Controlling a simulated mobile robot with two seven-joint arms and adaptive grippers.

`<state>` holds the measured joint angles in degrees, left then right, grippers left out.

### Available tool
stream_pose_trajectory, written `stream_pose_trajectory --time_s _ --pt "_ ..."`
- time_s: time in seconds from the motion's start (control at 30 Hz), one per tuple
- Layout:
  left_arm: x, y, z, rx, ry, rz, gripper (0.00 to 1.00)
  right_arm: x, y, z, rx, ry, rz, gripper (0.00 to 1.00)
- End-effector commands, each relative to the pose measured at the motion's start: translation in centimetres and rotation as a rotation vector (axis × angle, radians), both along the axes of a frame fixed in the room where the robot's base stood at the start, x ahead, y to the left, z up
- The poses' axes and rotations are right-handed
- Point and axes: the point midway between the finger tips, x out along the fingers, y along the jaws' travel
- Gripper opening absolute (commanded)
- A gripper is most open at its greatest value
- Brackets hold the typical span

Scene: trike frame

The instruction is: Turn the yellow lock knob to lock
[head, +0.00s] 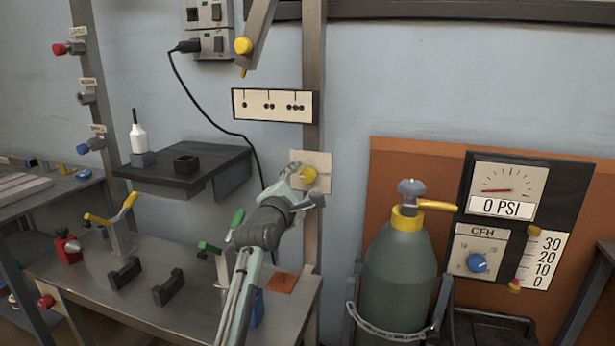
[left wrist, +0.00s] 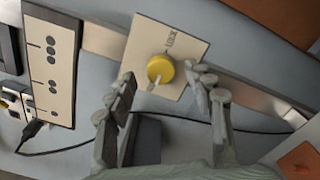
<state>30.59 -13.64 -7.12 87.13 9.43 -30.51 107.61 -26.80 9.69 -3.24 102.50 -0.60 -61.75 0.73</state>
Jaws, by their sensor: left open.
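The yellow lock knob (head: 308,174) sits on a cream plate (head: 322,160) fixed to the grey post. In the left wrist view the knob (left wrist: 160,70) is round, with a pale pointer mark toward its lower left. Lettering that seems to read LOCK stands on the plate (left wrist: 185,38) above and right of the knob. My left gripper (head: 304,185) is open in front of the plate. In the left wrist view its fingers (left wrist: 162,88) are spread to either side of the knob, apart from it. My right gripper is not in view.
A yellow-tipped lever (head: 243,46) hangs above, and a dotted panel (head: 274,105) is on the post. A dark shelf (head: 185,168) and a workbench with clamps (head: 205,275) lie left and below. A green gas cylinder (head: 400,270) stands right, beside a gauge panel (head: 560,212).

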Motion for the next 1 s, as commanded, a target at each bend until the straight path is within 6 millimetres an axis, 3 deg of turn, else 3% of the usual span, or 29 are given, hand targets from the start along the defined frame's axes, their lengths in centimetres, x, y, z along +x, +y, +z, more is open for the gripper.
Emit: stream_pose_trajectory --time_s 0.2,0.57,0.9,1.0 --pt "2.5 -0.8 0.1 0.002 -0.001 0.000 0.53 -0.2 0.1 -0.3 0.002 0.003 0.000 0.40" --pt "3.0 -0.9 0.0 0.000 -0.001 0.001 0.53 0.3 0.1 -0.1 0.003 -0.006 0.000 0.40" --pt "3.0 -0.9 0.0 0.001 0.000 0.000 0.11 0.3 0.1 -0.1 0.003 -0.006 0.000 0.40" --pt "3.0 -0.9 0.0 0.001 0.000 0.000 0.03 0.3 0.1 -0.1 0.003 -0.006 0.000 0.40"
